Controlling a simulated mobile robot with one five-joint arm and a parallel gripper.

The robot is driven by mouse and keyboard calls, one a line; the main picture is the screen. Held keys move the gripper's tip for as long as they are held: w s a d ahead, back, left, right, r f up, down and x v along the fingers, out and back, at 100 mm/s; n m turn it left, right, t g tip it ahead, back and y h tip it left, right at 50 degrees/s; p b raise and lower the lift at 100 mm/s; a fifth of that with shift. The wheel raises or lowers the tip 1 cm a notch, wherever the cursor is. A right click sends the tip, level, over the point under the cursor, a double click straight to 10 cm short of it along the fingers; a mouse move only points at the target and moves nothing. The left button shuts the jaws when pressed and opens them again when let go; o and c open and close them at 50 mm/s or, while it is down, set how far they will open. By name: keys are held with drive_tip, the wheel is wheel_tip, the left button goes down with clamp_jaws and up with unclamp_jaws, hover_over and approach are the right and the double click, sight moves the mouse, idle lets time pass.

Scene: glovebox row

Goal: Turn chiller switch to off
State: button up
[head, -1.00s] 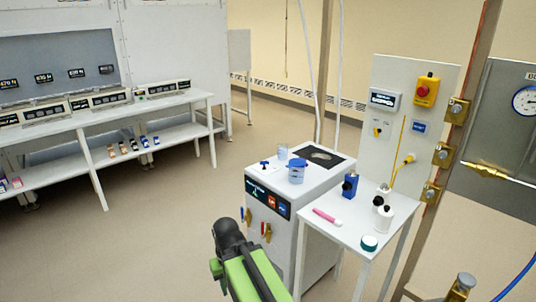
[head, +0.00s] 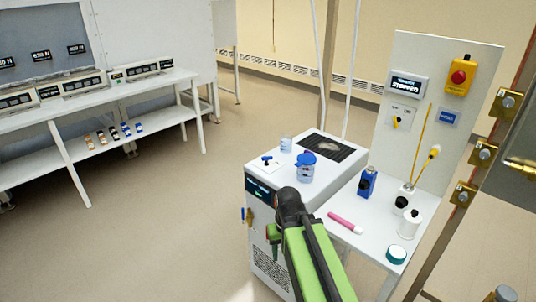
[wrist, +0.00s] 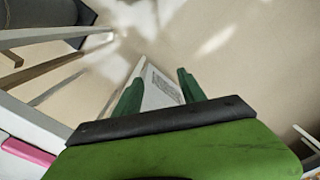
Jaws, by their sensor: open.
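The chiller, a white cabinet (head: 258,232), stands at the centre of the head view. A yellow switch (head: 396,121) sits on the upright panel (head: 420,75) at right, below a display that reads STOPPED (head: 406,85); I cannot tell whether this is the chiller switch. My gripper (wrist: 157,92) is open and empty, with a white grilled surface (wrist: 163,88) beyond its fingers.
A blue-lidded jar (head: 306,167) and a blue handle (head: 267,160) are on the cabinet top. The side table (head: 375,240) holds a blue bottle (head: 367,182), a pink marker (head: 345,222) and a white bottle (head: 409,223). Open floor (head: 180,220) lies left.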

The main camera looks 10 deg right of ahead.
drive_tip(key=o, duration=0.3)
drive_tip(key=w+d+r+t+p, duration=0.1)
drive_tip(key=w+r+p, duration=1.1)
drive_tip(key=r, duration=0.1)
drive_tip(key=shift+w+d+t, duration=0.25)
drive_tip(key=shift+w+t, duration=0.05)
drive_tip(key=shift+w, duration=0.1)
wheel_tip(320, 180, up, 15)
drive_tip(key=n+t+p, duration=0.1)
drive_tip(key=t+p, duration=0.2)
drive_tip(key=p, duration=1.1)
hover_over(267, 157)
drive_tip(key=s, duration=0.7)
drive_tip(key=b+x, duration=1.5)
drive_tip(key=x, duration=0.1)
drive_tip(key=shift+w+d+f+b, duration=0.1)
drive_tip(key=shift+w+f+b, duration=0.1)
drive_tip(key=shift+b, duration=0.1)
drive_tip(key=shift+r, duration=0.15)
drive_tip(key=shift+c, duration=0.2)
